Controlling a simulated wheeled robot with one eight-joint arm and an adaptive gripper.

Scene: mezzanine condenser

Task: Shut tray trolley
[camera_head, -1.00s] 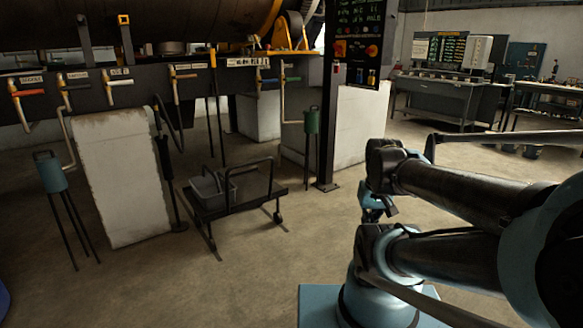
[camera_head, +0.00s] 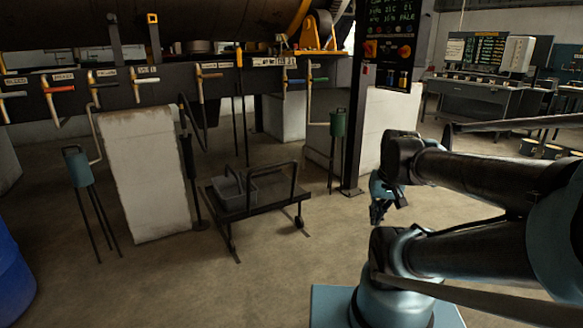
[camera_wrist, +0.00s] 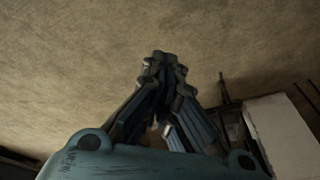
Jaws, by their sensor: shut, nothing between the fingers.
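The tray trolley (camera_head: 262,208) is a low dark cart on small wheels, with upright tube handles, on the floor left of my arm in the head view. A grey open tray (camera_head: 232,189) sits on its left part. My gripper (camera_head: 377,219) hangs to the right of the trolley, apart from it, pointing down. In the wrist view my gripper (camera_wrist: 166,55) has its fingertips together over bare floor, with nothing between them. Whether any part of the trolley shows in the wrist view, I cannot tell.
A pale block (camera_head: 146,172) stands left of the trolley. A green canister on a stand (camera_head: 338,123) and a dark post (camera_head: 354,120) stand behind and right of it. A blue drum (camera_head: 12,270) is at the left edge. The floor in front of the trolley is clear.

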